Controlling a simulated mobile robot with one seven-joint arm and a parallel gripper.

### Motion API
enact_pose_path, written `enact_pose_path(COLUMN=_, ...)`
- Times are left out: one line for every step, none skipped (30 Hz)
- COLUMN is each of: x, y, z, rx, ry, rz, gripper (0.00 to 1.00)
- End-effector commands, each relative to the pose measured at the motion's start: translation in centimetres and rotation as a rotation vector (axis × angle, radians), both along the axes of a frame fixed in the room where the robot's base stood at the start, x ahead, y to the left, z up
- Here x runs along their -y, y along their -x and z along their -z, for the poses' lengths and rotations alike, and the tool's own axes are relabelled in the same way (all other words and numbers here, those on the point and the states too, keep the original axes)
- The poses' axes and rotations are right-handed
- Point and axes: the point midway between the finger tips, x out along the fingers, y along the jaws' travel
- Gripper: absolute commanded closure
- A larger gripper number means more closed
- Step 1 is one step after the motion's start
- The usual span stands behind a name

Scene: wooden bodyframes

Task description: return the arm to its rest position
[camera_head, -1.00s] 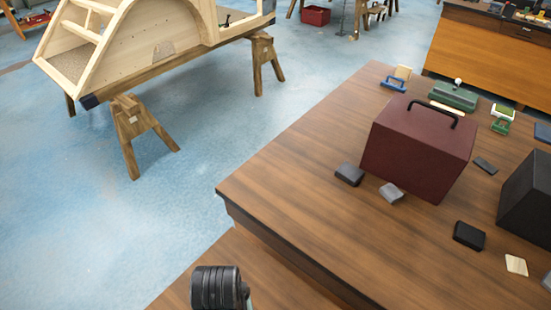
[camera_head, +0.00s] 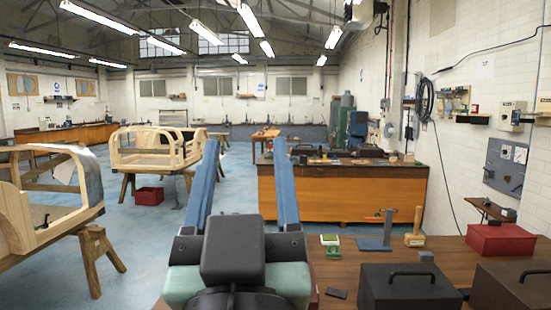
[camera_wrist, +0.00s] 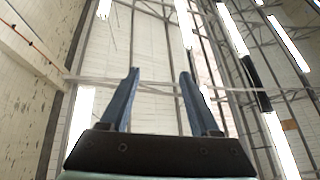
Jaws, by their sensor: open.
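My gripper (camera_head: 245,170) stands upright in the middle of the head view, close to the camera. Its two blue fingers point up and are spread apart with nothing between them. In the wrist view the gripper (camera_wrist: 159,75) also shows two separate fingers, with only the ceiling and its lights behind them. It touches nothing that I can see.
A wooden bodyframe (camera_head: 50,205) on trestles is left.

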Motion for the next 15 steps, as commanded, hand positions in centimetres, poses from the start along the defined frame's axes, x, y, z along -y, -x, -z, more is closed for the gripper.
enact_pose_path(x=1.2, y=1.7, z=-2.4, rx=0.088, ry=-0.014, rz=0.021, gripper=0.37)
enact_pose_path(x=1.7, y=2.6, z=-3.4, rx=0.129, ry=-0.019, rz=0.029, gripper=0.37)
enact_pose_path(x=2.2, y=3.6, z=-4.6, rx=0.176, ry=-0.024, rz=0.038, gripper=0.37)
enact_pose_path(x=2.5, y=4.3, z=-5.2, rx=0.203, ry=-0.027, rz=0.042, gripper=0.37)
enact_pose_path(x=2.7, y=4.7, z=-5.7, rx=0.223, ry=-0.029, rz=0.045, gripper=0.37)
enact_pose_path(x=2.9, y=5.2, z=-6.1, rx=0.245, ry=-0.032, rz=0.049, gripper=0.37)
enact_pose_path(x=3.0, y=5.5, z=-6.4, rx=0.255, ry=-0.032, rz=0.051, gripper=0.37)
enact_pose_path(x=3.1, y=5.6, z=-6.5, rx=0.261, ry=-0.033, rz=0.051, gripper=0.37)
enact_pose_path(x=3.1, y=5.7, z=-6.5, rx=0.264, ry=-0.034, rz=0.052, gripper=0.37)
enact_pose_path(x=3.1, y=5.7, z=-6.5, rx=0.264, ry=-0.034, rz=0.052, gripper=0.37)
enact_pose_path(x=3.1, y=5.6, z=-6.5, rx=0.263, ry=-0.034, rz=0.052, gripper=0.37)
enact_pose_path(x=3.1, y=5.6, z=-6.5, rx=0.262, ry=-0.034, rz=0.051, gripper=0.37)
enact_pose_path(x=3.1, y=5.6, z=-6.5, rx=0.262, ry=-0.034, rz=0.051, gripper=0.37)
enact_pose_path(x=3.1, y=5.6, z=-6.5, rx=0.261, ry=-0.034, rz=0.051, gripper=0.37)
enact_pose_path(x=3.1, y=5.6, z=-6.5, rx=0.261, ry=-0.034, rz=0.051, gripper=0.37)
